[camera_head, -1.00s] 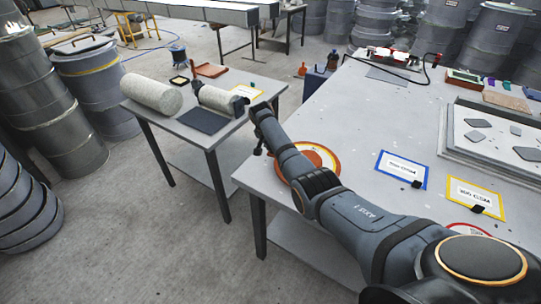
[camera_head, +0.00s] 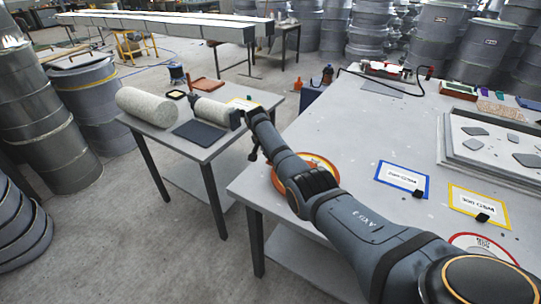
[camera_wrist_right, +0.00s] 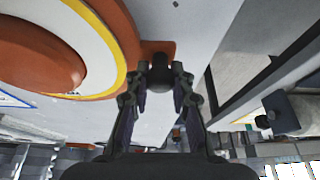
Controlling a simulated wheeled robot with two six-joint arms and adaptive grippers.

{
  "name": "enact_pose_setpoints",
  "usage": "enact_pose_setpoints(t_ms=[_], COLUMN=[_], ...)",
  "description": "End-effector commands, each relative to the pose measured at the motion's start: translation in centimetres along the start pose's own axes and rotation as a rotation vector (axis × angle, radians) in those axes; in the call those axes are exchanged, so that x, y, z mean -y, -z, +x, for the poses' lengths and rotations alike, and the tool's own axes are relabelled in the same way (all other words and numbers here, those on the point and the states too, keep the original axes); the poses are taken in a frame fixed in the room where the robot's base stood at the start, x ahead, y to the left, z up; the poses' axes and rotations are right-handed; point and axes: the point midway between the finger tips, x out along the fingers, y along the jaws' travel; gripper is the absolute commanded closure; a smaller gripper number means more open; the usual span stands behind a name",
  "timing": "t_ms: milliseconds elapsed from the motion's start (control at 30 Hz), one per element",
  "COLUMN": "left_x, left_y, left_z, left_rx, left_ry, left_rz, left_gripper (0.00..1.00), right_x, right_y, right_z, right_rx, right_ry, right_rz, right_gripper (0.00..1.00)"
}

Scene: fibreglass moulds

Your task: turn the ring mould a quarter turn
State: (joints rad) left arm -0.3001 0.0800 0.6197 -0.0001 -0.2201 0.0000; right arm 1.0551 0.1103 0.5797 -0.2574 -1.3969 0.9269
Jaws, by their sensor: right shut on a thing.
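The ring mould (camera_head: 323,163) is a round orange piece with a pale ring on it. It lies near the left edge of the large grey table, partly hidden under my right arm. In the right wrist view its orange centre (camera_wrist_right: 35,55), white band, yellow ring and orange rim fill the upper left. An orange tab with a dark knob sticks out from the rim. My right gripper (camera_wrist_right: 160,77) is shut on this knob. In the head view my right arm hides most of this grip. My left gripper is out of view.
The large table (camera_head: 345,130) also carries a blue-edged card (camera_head: 402,177), a yellow-edged card (camera_head: 478,205) and a grey tray (camera_head: 460,155) of flat pieces. A smaller table (camera_head: 165,142) with rolls stands to the left. Floor shows between the tables.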

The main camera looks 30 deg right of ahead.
Motion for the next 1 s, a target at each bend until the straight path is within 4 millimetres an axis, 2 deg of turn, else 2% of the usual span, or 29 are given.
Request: enact_pose_setpoints(t_ms=[33,167,200,467,567,667,1000], left_x=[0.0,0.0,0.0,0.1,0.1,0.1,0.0], left_y=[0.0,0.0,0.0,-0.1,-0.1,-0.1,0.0], left_z=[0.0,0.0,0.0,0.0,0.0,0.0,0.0], left_rx=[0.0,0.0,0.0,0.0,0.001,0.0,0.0], left_ry=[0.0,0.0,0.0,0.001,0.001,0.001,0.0], left_rz=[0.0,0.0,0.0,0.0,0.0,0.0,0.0], left_gripper=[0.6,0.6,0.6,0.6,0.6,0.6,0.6], right_x=[0.0,0.0,0.0,0.0,0.1,0.1,0.1], right_y=[0.0,0.0,0.0,0.0,0.0,0.1,0.0], right_z=[0.0,0.0,0.0,-0.1,-0.7,-2.1,-10.0], right_rx=[0.0,0.0,0.0,0.0,-0.001,-0.003,-0.002], right_ry=[0.001,0.001,0.001,0.001,0.001,0.004,0.003], right_rz=[0.0,0.0,0.0,0.0,0.0,0.0,-0.001], right_gripper=[0.74,0.56,0.55,0.55,0.55,0.55,0.55])
